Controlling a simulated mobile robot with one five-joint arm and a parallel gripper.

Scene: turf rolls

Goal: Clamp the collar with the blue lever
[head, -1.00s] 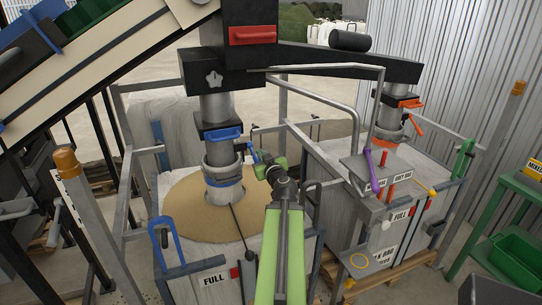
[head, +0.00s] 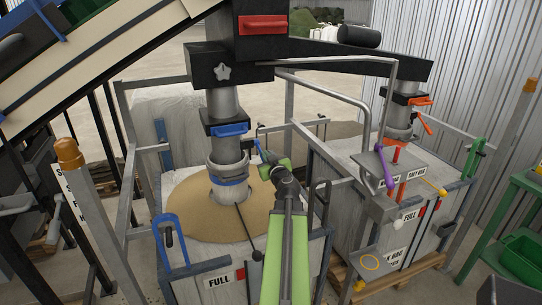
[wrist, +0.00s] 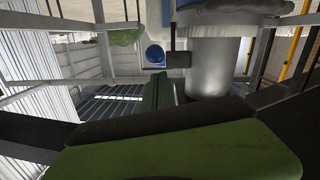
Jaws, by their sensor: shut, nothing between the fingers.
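The grey collar (head: 228,165) is around the lower end of the left steel spout, above the open bag mouth, with a blue band beneath it. The blue lever (head: 258,150) stands out at the collar's right side, slanting upward. My gripper (head: 266,166), green and dark, is shut and empty at the end of my arm, close to the lever's right; touching or apart I cannot tell. In the wrist view a round blue end (wrist: 154,54) on a dark block shows beside the grey spout (wrist: 213,65), beyond my green finger.
A blue handle (head: 230,129) sits on the black valve box above the collar. Grey frame rails stand around the bag of sandy material (head: 184,209). A second spout (head: 399,119) with orange levers and a small control panel with a purple lever (head: 384,167) stand at the right.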

